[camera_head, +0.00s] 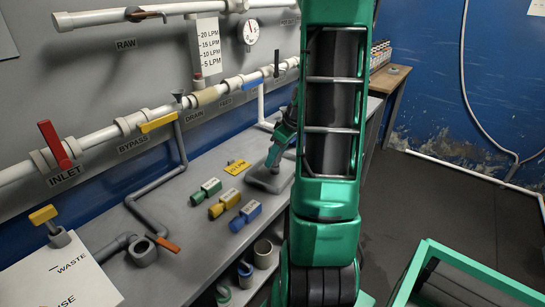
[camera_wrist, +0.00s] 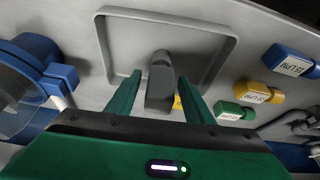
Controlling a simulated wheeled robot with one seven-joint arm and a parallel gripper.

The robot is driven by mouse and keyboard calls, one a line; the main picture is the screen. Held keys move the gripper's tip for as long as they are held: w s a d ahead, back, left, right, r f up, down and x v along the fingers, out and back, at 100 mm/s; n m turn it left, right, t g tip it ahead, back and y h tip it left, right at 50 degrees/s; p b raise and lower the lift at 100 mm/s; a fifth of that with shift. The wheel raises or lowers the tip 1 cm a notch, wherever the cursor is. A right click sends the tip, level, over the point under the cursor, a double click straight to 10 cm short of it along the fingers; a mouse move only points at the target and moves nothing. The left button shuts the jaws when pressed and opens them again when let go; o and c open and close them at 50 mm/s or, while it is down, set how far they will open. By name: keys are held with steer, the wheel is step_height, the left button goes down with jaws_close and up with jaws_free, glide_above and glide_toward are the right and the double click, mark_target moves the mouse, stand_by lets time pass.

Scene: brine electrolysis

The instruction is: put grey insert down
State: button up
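In the head view, my gripper (camera_head: 276,155) is low over the tray (camera_head: 265,187) on the grey bench.
Green (camera_head: 206,191), yellow (camera_head: 224,204) and blue (camera_head: 245,216) labelled inserts lie on the bench left of the tray. A yellow tag (camera_head: 237,167) lies behind them. White pipes with coloured valve handles run along the wall. A large blue-clamped round part (camera_wrist: 50,75) is left in the wrist view.

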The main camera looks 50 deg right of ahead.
steer(key=a+v, duration=0.1)
steer(key=v, duration=1)
steer(key=s+a+m+g, duration=0.2)
steer(key=s+a+m, duration=0.2)
steer(key=s+a, duration=0.4)
steer(key=s+a+m+g, duration=0.2)
steer(key=s+a+m, duration=0.2)
steer(key=s+a, duration=0.4)
steer(key=a, duration=0.4)
steer(key=shift+s+a+f+h, duration=0.3)
steer(key=shift+a+f, duration=0.05)
steer(key=shift+a, duration=0.05)
steer(key=shift+w+f+g, duration=0.25)
steer(key=shift+w+g, duration=0.05)
steer(key=shift+w, duration=0.35)
